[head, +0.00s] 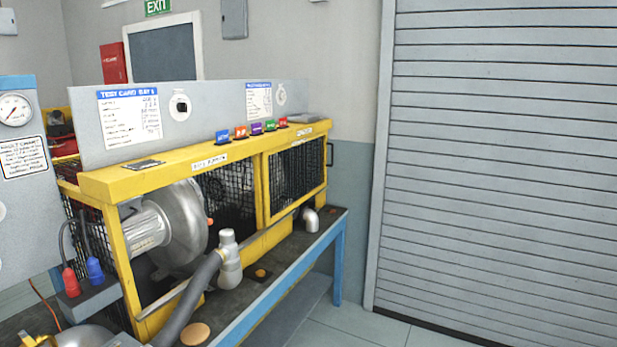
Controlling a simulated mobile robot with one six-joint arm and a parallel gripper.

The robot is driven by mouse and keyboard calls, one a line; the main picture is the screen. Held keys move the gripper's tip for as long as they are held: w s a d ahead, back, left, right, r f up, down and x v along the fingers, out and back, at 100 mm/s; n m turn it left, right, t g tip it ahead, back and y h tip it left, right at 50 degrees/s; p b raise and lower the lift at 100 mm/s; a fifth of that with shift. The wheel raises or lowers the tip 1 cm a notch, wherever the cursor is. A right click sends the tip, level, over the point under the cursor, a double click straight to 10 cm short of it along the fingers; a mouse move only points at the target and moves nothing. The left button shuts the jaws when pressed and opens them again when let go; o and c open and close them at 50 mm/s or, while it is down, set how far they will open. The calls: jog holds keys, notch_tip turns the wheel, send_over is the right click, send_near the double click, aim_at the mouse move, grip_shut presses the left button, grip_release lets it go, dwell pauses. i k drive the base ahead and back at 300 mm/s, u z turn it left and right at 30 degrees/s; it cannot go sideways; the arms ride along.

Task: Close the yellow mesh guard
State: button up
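A yellow-framed mesh guard panel (296,178) stands upright across the right bay of the yellow bench enclosure (205,162). A dark handle (331,155) shows at its right end. The left bay's front looks uncovered, with the silver blower (182,228) visible inside it. Dark mesh (228,195) shows beside and behind the blower; I cannot tell whether it belongs to the same guard. My gripper is not in view.
Red and blue plugs (94,270) are at left. Floor (355,325) is clear before the roller shutter (500,160).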

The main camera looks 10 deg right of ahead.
aim_at(269, 221)
jog(key=u, duration=0.1)
jog(key=i, duration=0.95)
jog(key=u, duration=0.7)
jog(key=k, duration=0.15)
jog(key=z, duration=3)
